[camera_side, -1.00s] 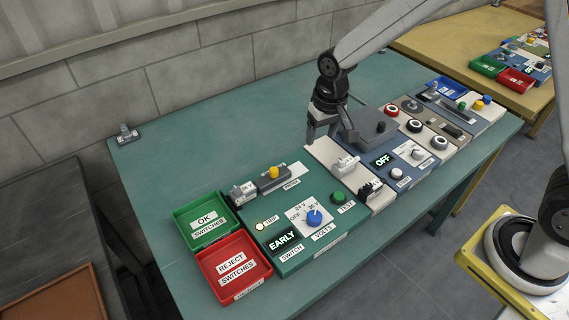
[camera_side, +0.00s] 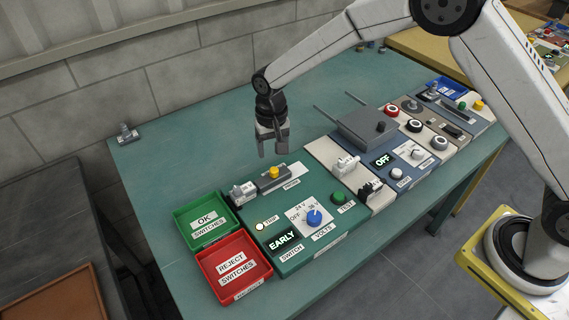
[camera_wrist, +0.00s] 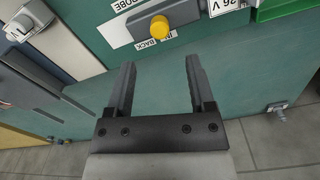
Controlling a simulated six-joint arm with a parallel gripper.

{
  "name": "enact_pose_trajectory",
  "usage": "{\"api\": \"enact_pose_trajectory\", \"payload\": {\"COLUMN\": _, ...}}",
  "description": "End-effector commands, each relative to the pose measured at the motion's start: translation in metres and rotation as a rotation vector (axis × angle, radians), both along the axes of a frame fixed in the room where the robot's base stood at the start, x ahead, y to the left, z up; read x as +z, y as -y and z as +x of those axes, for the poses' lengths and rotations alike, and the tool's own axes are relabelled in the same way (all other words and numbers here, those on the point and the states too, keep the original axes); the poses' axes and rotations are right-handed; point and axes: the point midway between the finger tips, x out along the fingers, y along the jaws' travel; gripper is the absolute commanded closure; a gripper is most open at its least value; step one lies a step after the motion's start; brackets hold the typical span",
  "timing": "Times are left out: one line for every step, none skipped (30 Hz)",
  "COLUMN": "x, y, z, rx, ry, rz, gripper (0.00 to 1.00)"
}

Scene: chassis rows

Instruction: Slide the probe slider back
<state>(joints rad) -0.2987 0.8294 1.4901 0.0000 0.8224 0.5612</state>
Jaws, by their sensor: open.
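The probe slider is a dark grey block with a yellow knob (camera_side: 274,172) on the green panel (camera_side: 318,246), beside a white strip labelled PROBE. In the wrist view the yellow knob (camera_wrist: 159,27) sits at top centre, with a label reading BACK just below it. My gripper (camera_side: 272,151) is open and empty above the back edge of the panel, close to the knob. In the wrist view its two fingers (camera_wrist: 158,75) are apart, pointing toward the knob without touching it.
A white and grey switch part (camera_side: 243,192) sits left of the slider. A green OK tray (camera_side: 182,212) and a red REJECT tray (camera_side: 266,277) stand at the left. A grey block with rods (camera_side: 352,131) lies to the right. The table behind is clear.

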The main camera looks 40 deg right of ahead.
Motion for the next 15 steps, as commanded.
{"api": "enact_pose_trajectory", "payload": {"x": -0.004, "y": 0.0, "z": 0.0, "rx": 0.0, "ry": -0.001, "rz": 0.0, "gripper": 0.31}}
{"api": "enact_pose_trajectory", "payload": {"x": -0.006, "y": 0.0, "z": 0.0, "rx": 0.0, "ry": -0.001, "rz": -0.001, "gripper": 0.31}}
{"api": "enact_pose_trajectory", "payload": {"x": -0.01, "y": 0.0, "z": 0.0, "rx": 0.0, "ry": -0.001, "rz": -0.001, "gripper": 0.31}}
{"api": "enact_pose_trajectory", "payload": {"x": -0.013, "y": 0.0, "z": 0.0, "rx": 0.0, "ry": -0.002, "rz": 0.0, "gripper": 0.31}}
{"api": "enact_pose_trajectory", "payload": {"x": -0.016, "y": 0.0, "z": 0.0, "rx": 0.0, "ry": -0.002, "rz": 0.0, "gripper": 0.31}}
{"api": "enact_pose_trajectory", "payload": {"x": -0.02, "y": 0.0, "z": 0.0, "rx": 0.0, "ry": -0.002, "rz": 0.0, "gripper": 0.31}}
{"api": "enact_pose_trajectory", "payload": {"x": -0.024, "y": 0.0, "z": -0.001, "rx": 0.0, "ry": -0.002, "rz": 0.0, "gripper": 0.31}}
{"api": "enact_pose_trajectory", "payload": {"x": -0.028, "y": 0.0, "z": 0.0, "rx": 0.0, "ry": -0.002, "rz": 0.0, "gripper": 0.31}}
{"api": "enact_pose_trajectory", "payload": {"x": -0.032, "y": 0.0, "z": 0.0, "rx": 0.0, "ry": -0.002, "rz": 0.0, "gripper": 0.31}}
{"api": "enact_pose_trajectory", "payload": {"x": -0.036, "y": 0.001, "z": 0.0, "rx": 0.0, "ry": -0.002, "rz": 0.0, "gripper": 0.31}}
{"api": "enact_pose_trajectory", "payload": {"x": -0.04, "y": 0.0, "z": -0.001, "rx": 0.0, "ry": -0.002, "rz": 0.0, "gripper": 0.31}}
{"api": "enact_pose_trajectory", "payload": {"x": -0.045, "y": 0.0, "z": -0.001, "rx": 0.0, "ry": -0.002, "rz": 0.0, "gripper": 0.31}}
{"api": "enact_pose_trajectory", "payload": {"x": -0.049, "y": 0.001, "z": -0.001, "rx": 0.0, "ry": -0.001, "rz": -0.001, "gripper": 0.31}}
{"api": "enact_pose_trajectory", "payload": {"x": -0.052, "y": 0.001, "z": -0.001, "rx": 0.0, "ry": -0.002, "rz": 0.0, "gripper": 0.31}}
{"api": "enact_pose_trajectory", "payload": {"x": -0.056, "y": 0.001, "z": -0.001, "rx": 0.0, "ry": -0.002, "rz": -0.001, "gripper": 0.31}}
